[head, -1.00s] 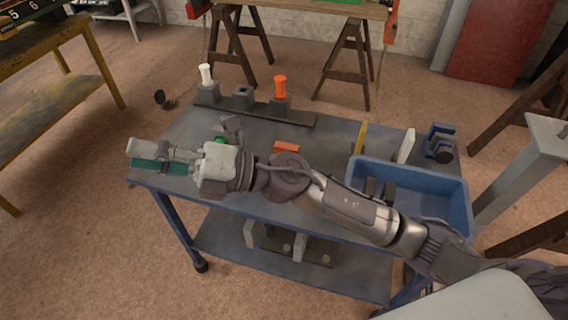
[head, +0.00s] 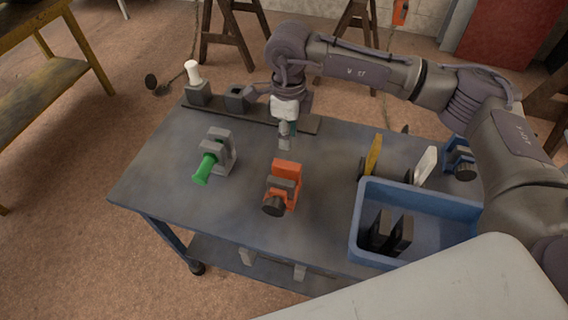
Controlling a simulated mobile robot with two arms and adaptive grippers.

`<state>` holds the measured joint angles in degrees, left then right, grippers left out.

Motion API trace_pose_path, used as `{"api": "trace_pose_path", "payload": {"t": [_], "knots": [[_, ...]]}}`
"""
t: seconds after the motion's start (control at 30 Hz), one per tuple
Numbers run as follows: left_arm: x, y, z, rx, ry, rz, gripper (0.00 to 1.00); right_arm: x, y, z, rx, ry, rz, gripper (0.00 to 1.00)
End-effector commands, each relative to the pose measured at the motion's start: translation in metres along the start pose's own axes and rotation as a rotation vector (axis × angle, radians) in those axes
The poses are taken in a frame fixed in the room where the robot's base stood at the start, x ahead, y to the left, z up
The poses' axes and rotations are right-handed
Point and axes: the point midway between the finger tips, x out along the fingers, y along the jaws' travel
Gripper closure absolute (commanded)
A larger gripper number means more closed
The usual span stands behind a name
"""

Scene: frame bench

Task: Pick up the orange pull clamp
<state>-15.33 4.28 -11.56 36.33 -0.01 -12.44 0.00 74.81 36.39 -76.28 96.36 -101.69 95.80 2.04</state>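An orange clamp (head: 285,172) with a dark round knob stands on the blue-grey bench top, in the middle of the head view. My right gripper (head: 285,140) points down just behind and above it, apart from it in the picture. Its fingers show narrow and edge-on, so I cannot tell whether they are open. A green-handled clamp (head: 207,163) with a grey bracket stands to the left. The rack's right-hand post is hidden behind my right gripper and arm. My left gripper is not in view.
A dark rack (head: 222,112) at the back edge holds a white-handled piece (head: 193,75). A blue bin (head: 445,210) with dark pieces stands at the right. Yellow (head: 373,155) and white (head: 426,165) upright pieces stand behind it. The bench's front left is clear.

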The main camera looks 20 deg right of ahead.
Motion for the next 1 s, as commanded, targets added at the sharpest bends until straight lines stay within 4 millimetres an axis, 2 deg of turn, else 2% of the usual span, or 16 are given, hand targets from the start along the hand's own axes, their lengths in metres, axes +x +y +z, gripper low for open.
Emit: {"api": "trace_pose_path", "payload": {"t": [0.07, 0.13, 0.3, 0.4, 0.53, 0.7, 0.77, 0.9, 1.0], "knots": [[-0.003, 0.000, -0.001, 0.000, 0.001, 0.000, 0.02, 0.008, 0.000, -0.001, 0.000, 0.005, 0.000, 0.67], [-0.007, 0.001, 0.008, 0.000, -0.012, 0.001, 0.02, 0.020, 0.001, -0.001, 0.000, 0.006, 0.003, 0.67], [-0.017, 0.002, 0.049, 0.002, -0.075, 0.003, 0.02, 0.054, 0.001, -0.001, 0.000, 0.004, 0.002, 0.67], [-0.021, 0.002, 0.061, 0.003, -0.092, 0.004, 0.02, 0.070, 0.001, 0.000, 0.000, 0.003, 0.002, 0.67], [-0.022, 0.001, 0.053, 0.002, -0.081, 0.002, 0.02, 0.081, 0.001, 0.000, -0.002, 0.001, 0.001, 0.67], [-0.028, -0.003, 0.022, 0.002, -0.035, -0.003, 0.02, 0.094, 0.000, 0.000, -0.001, 0.004, 0.002, 0.67], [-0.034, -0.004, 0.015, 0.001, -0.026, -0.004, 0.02, 0.103, 0.000, 0.001, 0.000, 0.003, 0.004, 0.67], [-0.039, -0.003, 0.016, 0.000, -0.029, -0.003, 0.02, 0.125, -0.001, 0.001, 0.000, 0.002, 0.003, 0.67], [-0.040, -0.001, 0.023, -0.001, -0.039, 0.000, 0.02, 0.133, -0.001, 0.002, -0.001, 0.000, 0.001, 0.67]]}}
